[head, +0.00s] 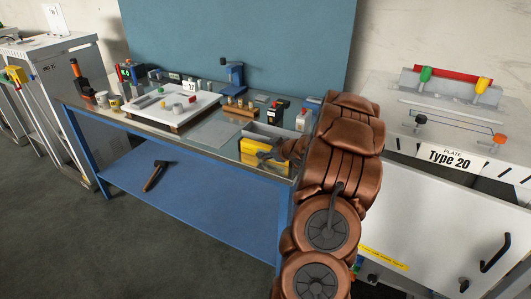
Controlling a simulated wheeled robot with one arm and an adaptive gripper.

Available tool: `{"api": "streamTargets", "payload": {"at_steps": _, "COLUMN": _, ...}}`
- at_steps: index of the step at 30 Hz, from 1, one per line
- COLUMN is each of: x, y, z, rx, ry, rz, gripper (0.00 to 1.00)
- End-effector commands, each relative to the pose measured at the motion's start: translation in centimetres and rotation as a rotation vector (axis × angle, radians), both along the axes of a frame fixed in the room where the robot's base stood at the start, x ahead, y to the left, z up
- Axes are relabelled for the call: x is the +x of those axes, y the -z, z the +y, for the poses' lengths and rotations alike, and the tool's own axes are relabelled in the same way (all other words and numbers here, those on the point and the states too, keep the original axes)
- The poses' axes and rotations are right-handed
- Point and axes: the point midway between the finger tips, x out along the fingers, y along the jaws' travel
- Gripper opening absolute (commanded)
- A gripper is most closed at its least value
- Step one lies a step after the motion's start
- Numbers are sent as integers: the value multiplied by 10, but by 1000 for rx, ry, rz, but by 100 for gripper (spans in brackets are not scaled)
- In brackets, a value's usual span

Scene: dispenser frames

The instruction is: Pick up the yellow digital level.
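A yellow block-like thing (253,146), which may be the yellow digital level, is at the near right end of the workbench top. It sits by a long grey tray or box, and no display can be made out on it. My copper-brown arm rises just right of it and covers part of the bench's right end. A smaller yellow and dark shape lies between the block and my arm, too small to identify.
The blue-framed workbench (190,200) holds a white board (203,103), a blue clamp-like tool (232,74), a wooden block with pegs (238,109) and several small items. A hammer (155,176) lies on the lower shelf. A white cabinet (435,225) stands close on the right.

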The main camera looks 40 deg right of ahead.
Motion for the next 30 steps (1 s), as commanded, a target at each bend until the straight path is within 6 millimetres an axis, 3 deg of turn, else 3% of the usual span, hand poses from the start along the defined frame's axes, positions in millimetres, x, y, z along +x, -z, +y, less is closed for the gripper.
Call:
{"api": "streamTargets", "payload": {"at_steps": 2, "x": 0, "y": 0, "z": 0, "rx": 0, "ry": 0, "rz": 0, "gripper": 55}}
{"api": "streamTargets", "payload": {"at_steps": 18, "x": 0, "y": 1, "z": 0, "rx": 1, "ry": 0, "rz": 1, "gripper": 0}}
{"api": "streamTargets", "payload": {"at_steps": 30, "x": 0, "y": -1, "z": 0, "rx": 0, "ry": 0, "rz": 0, "gripper": 0}}
